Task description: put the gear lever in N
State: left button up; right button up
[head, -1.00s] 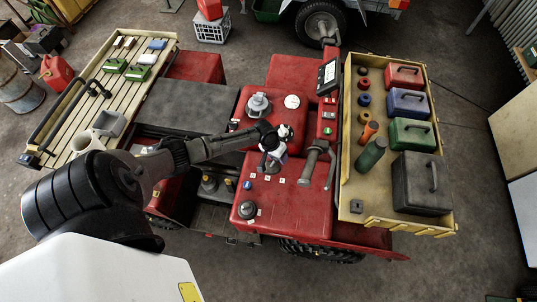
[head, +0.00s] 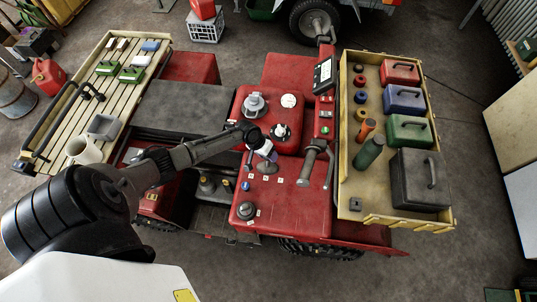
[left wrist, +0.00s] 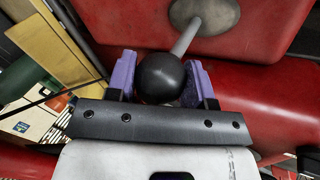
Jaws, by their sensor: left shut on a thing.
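The gear lever (left wrist: 160,77) has a round black knob on a bright metal rod, which rises from a grey oval base (left wrist: 205,14) on the red bodywork. My left gripper (left wrist: 162,84) has its two purple fingers on either side of the knob and is shut on it. In the head view my left gripper (head: 266,151) is over the red console, and it hides most of the lever. The small white position tags (head: 250,204) near it are too small to read. My right gripper is in neither view.
A dark handlebar grip (head: 308,166) and a thin lever stand just right of my left gripper. A wooden tray (head: 348,190) with toolboxes and bottles stands on the right.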

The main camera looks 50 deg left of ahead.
pick_arm(q)
jog(key=o, duration=1)
jog(key=shift+s+a+f, duration=0.1)
jog(key=shift+s+a, duration=0.1)
jog(key=shift+a, duration=0.05)
jog(key=shift+o, duration=1.4)
jog(key=shift+w+d, duration=0.1)
jog(key=v, duration=1.4)
jog(key=shift+d, duration=0.1)
